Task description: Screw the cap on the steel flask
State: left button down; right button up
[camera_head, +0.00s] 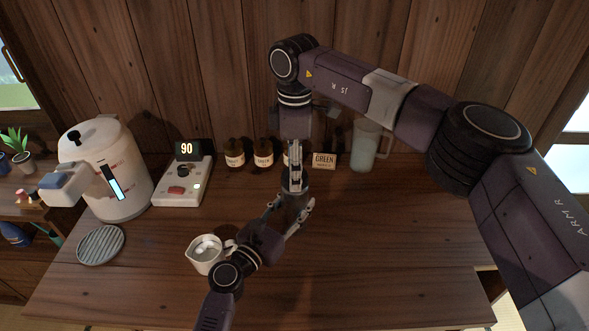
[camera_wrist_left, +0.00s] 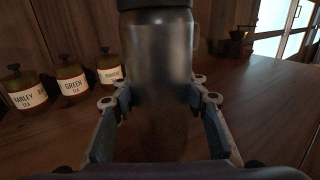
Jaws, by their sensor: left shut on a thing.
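The steel flask (camera_head: 297,199) stands upright on the table, a dark metal cylinder in the left wrist view (camera_wrist_left: 160,75). My left gripper (camera_head: 290,212) is closed around its body, with one finger on each side (camera_wrist_left: 158,92). My right gripper (camera_head: 295,182) points straight down right over the flask's top, its fingers close together. The cap is hard to make out between these fingers and the flask. A darker band shows at the flask's top edge in the left wrist view, cut off by the frame.
A white dispenser (camera_head: 103,165), a device reading 90 (camera_head: 182,184), a round slatted tray (camera_head: 101,245) and a white cup (camera_head: 204,258) are left. The table's right front is clear.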

jog(key=m, duration=0.5)
jog(key=shift+a, duration=0.1)
jog(key=shift+m, duration=1.3)
jog(key=o, duration=0.9)
jog(key=shift+o, duration=0.2)
jog(key=shift+r, duration=2.25)
jog(key=shift+c, duration=0.3)
